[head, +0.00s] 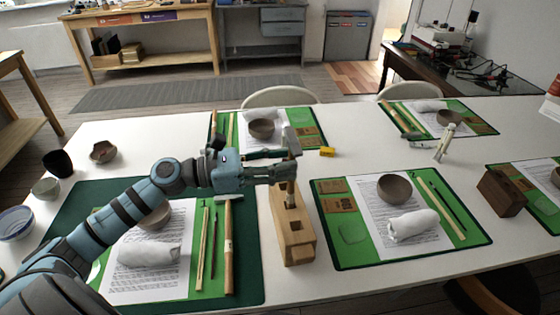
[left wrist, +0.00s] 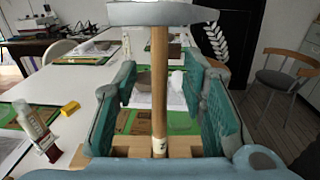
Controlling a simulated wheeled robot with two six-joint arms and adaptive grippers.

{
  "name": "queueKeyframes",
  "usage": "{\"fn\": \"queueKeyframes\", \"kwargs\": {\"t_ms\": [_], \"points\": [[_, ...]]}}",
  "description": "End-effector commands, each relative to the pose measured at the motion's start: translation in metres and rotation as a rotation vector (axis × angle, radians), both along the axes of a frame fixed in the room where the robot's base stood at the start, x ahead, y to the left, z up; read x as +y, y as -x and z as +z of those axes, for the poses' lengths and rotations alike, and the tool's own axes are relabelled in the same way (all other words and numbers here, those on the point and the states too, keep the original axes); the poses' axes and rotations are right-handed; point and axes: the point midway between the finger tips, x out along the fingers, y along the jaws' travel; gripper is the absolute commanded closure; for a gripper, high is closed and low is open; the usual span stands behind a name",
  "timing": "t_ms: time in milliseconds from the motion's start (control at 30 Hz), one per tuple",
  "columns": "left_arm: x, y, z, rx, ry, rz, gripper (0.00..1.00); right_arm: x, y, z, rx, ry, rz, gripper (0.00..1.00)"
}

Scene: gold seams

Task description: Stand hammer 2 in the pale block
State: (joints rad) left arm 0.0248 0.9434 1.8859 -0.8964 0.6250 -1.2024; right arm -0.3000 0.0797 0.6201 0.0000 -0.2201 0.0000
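A hammer (head: 292,142) with a grey head and wooden handle stands upright at the far end of the pale block (head: 297,247). In the left wrist view its head (left wrist: 163,13) is at the top and its handle (left wrist: 160,85) carries a small marking, perhaps a 2. The handle's foot appears to be in the block's far slot; its end is hidden. My left gripper (head: 286,168) is around the handle, with its green fingers apart on either side and gaps showing. Another hammer (head: 228,240) lies on the left mat. My right gripper is out of view.
The block's nearer slots look empty. Green mats with bowls, white wrapped bundles and sticks lie left (head: 250,285) and right (head: 455,244) of it. A brown block (head: 501,193) stands further right.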

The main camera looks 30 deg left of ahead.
Motion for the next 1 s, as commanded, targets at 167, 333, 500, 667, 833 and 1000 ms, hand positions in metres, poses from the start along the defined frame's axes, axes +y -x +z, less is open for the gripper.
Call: {"fn": "queueKeyframes", "kwargs": {"t_ms": [167, 333, 500, 667, 833, 1000], "points": [[0.000, 0.000, 0.000, 0.001, -0.001, 0.000, 0.62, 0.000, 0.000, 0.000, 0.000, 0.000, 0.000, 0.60], [0.000, 0.000, 0.000, 0.000, 0.000, 0.000, 0.62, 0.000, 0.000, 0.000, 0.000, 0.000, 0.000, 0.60], [0.002, 0.002, -0.001, 0.001, -0.001, -0.001, 0.62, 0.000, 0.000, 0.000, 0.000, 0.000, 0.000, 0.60], [0.014, 0.013, -0.002, 0.004, -0.003, -0.002, 0.62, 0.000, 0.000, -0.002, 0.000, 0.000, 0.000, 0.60], [0.025, 0.021, 0.004, 0.007, 0.000, 0.000, 0.62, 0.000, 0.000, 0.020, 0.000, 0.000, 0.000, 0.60], [0.035, 0.031, 0.005, 0.004, 0.000, 0.002, 0.62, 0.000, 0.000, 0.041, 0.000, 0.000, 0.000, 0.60]]}}
